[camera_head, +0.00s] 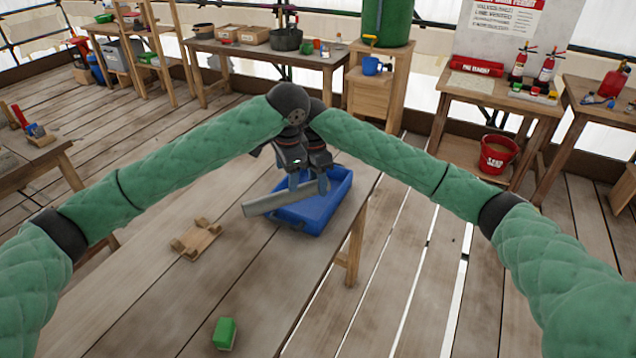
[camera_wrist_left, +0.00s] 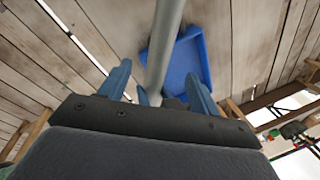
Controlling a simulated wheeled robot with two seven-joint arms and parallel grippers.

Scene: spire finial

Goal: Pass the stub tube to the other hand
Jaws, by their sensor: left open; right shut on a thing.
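The stub tube (camera_head: 268,201) is a plain grey tube held slightly tilted above the near part of a blue tray (camera_head: 318,212). My right gripper (camera_head: 322,184) is shut on the tube near its right end. My left gripper (camera_head: 293,182) is open, close beside the right one and over the tube. In the left wrist view, the tube (camera_wrist_left: 165,40) runs between the spread blue fingers of my left gripper (camera_wrist_left: 160,88). Whether those fingers touch it cannot be told. The tube's right end is partly hidden by the grippers.
A wooden cradle (camera_head: 196,239) lies on the bench (camera_head: 262,290), left of the tray. A green block (camera_head: 225,333) is at the bench's near edge. The bench between them is clear. The tray also shows in the left wrist view (camera_wrist_left: 190,62).

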